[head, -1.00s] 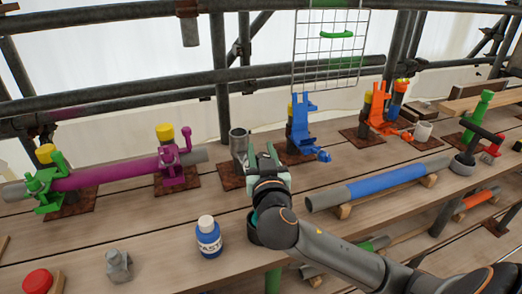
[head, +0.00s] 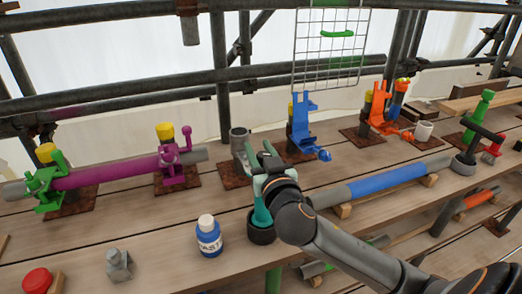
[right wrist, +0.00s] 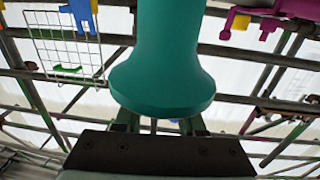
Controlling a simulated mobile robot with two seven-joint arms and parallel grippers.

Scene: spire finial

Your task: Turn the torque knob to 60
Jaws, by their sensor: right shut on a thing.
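My right gripper (head: 264,162) is shut on a teal tool (head: 261,209) near the middle of the bench. In the head view the tool's lower part stands at a black round holder (head: 262,235); whether it still rests in it cannot be told. In the right wrist view the teal tool (right wrist: 162,75) shows large, with a smooth shaft and a flared end close to the jaws. No knob scale or number can be read, and I cannot make out which part is the torque knob. My left gripper is not in view.
A blue paste bottle (head: 208,237) stands left of the holder. Behind are a grey upright tube (head: 240,141) and a blue clamp (head: 303,125). A pipe with a blue sleeve (head: 385,181) lies to the right. A purple pipe (head: 105,172) spans clamps at left.

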